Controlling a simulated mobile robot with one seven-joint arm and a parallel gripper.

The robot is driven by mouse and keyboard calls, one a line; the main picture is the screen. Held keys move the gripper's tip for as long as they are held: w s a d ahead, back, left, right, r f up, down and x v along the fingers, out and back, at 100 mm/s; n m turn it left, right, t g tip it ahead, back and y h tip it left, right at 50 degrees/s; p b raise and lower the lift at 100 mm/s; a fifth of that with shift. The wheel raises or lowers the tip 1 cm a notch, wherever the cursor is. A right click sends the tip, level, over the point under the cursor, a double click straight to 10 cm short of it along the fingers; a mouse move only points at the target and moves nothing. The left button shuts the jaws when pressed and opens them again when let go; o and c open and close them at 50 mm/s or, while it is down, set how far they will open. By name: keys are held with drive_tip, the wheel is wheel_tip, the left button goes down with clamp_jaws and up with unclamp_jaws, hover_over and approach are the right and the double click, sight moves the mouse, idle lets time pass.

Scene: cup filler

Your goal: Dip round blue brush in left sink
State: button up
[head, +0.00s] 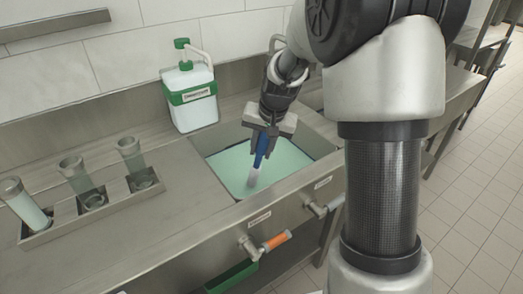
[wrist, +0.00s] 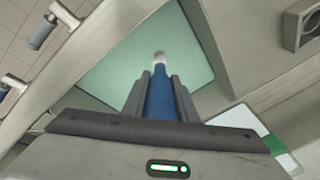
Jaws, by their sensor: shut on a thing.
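My gripper (head: 264,129) is shut on the round blue brush (head: 261,150) and holds it over the left sink (head: 211,151). The sink holds pale green liquid (head: 232,165). The brush points down, slightly tilted, with its whitish bristle end low over the liquid; I cannot tell whether the tip touches it. In the wrist view the blue handle (wrist: 160,98) sits between both fingers (wrist: 160,90), with the pale tip beyond, against the green liquid (wrist: 120,65).
A white bottle with green cap and band (head: 190,95) stands behind the sink to the left. A metal rack (head: 67,222) with several clear cylinders is at the left. Taps, one with an orange handle (head: 277,240), stick out from the counter front. Bare counter lies between rack and sink.

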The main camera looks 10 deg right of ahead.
wheel_tip(320, 180, up, 16)
drive_tip(key=p, duration=1.1)
